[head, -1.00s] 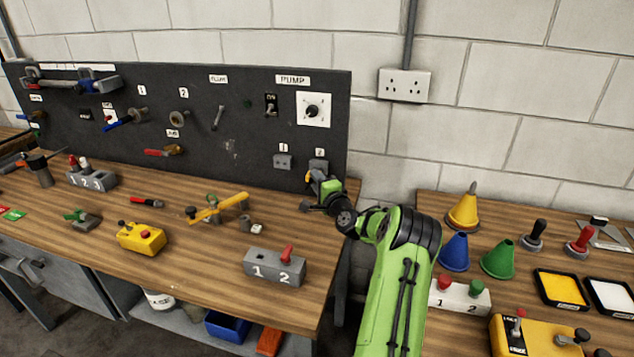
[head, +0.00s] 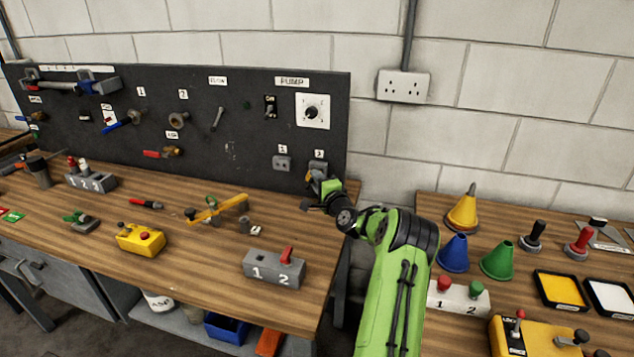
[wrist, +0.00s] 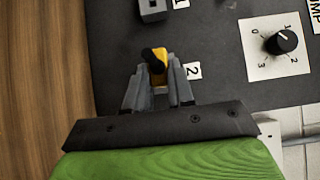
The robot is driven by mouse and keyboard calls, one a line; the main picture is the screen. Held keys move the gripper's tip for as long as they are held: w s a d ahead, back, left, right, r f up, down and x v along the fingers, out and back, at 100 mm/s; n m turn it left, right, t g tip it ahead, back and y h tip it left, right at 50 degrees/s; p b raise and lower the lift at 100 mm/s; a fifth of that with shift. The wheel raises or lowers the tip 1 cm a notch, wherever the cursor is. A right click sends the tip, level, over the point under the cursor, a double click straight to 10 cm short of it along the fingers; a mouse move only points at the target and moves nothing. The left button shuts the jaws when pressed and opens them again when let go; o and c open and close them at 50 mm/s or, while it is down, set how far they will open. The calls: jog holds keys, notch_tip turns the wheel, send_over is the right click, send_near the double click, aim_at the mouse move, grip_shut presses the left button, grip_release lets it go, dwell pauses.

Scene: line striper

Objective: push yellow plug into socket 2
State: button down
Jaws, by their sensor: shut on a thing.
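The yellow plug (wrist: 161,68) is between the fingertips of my gripper (wrist: 153,82) in the wrist view, with a dark part in front of it. My gripper is shut on it. In the head view my gripper (head: 315,182) is at the lower right of the black panel, just below socket 2 (head: 318,167). The "2" label (wrist: 193,70) is right beside the plug in the wrist view. Socket 2 itself is hidden there behind the plug and fingers, so I cannot tell whether the plug touches it.
Socket 1 (head: 282,162) is left of socket 2 on the panel. The pump dial (head: 312,111) is above. A grey two-switch box (head: 274,268) stands on the bench in front. A gap separates this bench from the right-hand table.

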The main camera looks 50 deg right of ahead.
jog(key=shift+w+d, duration=0.45)
jog(key=shift+d, duration=0.4)
dwell(0.7)
jog(key=c, duration=0.6)
grip_release()
jog(key=shift+d, duration=0.1)
jog(key=shift+o, duration=0.2)
jog(key=b+v, duration=0.3)
jog(key=v, duration=0.4)
jog(key=shift+w, duration=0.1)
dwell(0.5)
